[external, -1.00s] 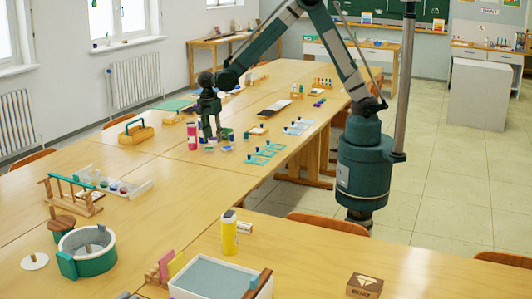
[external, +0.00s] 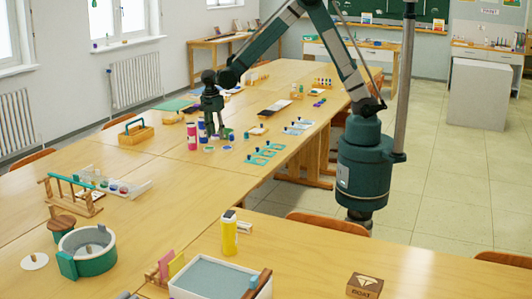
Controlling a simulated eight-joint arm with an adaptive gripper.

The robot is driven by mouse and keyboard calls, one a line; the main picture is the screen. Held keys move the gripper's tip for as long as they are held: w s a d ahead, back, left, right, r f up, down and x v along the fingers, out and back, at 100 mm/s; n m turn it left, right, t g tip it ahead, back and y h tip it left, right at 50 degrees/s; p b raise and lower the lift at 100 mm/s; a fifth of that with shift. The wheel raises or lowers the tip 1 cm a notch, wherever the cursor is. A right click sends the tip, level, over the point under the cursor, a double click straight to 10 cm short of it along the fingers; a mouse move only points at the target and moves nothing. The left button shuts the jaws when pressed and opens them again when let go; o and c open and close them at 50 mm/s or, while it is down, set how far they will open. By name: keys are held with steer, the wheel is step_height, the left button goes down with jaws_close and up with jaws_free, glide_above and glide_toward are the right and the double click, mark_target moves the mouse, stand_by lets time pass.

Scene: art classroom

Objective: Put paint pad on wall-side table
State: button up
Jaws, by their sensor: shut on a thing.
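My gripper (external: 212,132) is low over the middle of the long wooden table (external: 175,175), behind small round coloured pads (external: 226,148) and (external: 208,150). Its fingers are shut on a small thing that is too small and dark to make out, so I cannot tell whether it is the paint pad. Pink (external: 191,136) and blue (external: 202,132) bottles stand just left of the fingers. A wooden table (external: 222,40) stands against the far wall below the window; I cannot tell whether it is the wall-side table.
A wooden caddy (external: 136,132) stands to the left and teal cards with dark knobs (external: 262,153) lie to the right. A black tray (external: 274,108) lies behind. The table between the caddy and the yellow bottle (external: 229,233) is mostly clear.

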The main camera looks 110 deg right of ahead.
steer(key=shift+f, duration=0.15)
steer(key=b, duration=0.1)
glide_above(218, 156)
steer(key=shift+w+a+f, duration=0.1)
steer(key=shift+a+f, duration=0.05)
steer(key=shift+f, duration=0.85)
steer(key=shift+w+a+f, duration=0.1)
steer(key=shift+a+f, duration=0.05)
steer(key=shift+f, duration=0.85)
steer(key=shift+w+a+f, duration=0.1)
steer(key=shift+a+f, duration=0.05)
steer(key=shift+f, duration=0.85)
steer(key=shift+f+b, duration=0.55)
steer(key=shift+f, duration=1.3)
steer(key=shift+f, duration=0.2)
steer(key=o, duration=0.9)
steer(key=shift+r, duration=0.2)
steer(key=r, duration=0.4)
steer(key=r+p, duration=0.1)
steer(key=r, duration=0.3)
steer(key=w+r+p, duration=0.1)
steer(key=r, duration=0.3)
steer(key=shift+w+a, duration=0.1)
steer(key=shift+a, duration=0.3)
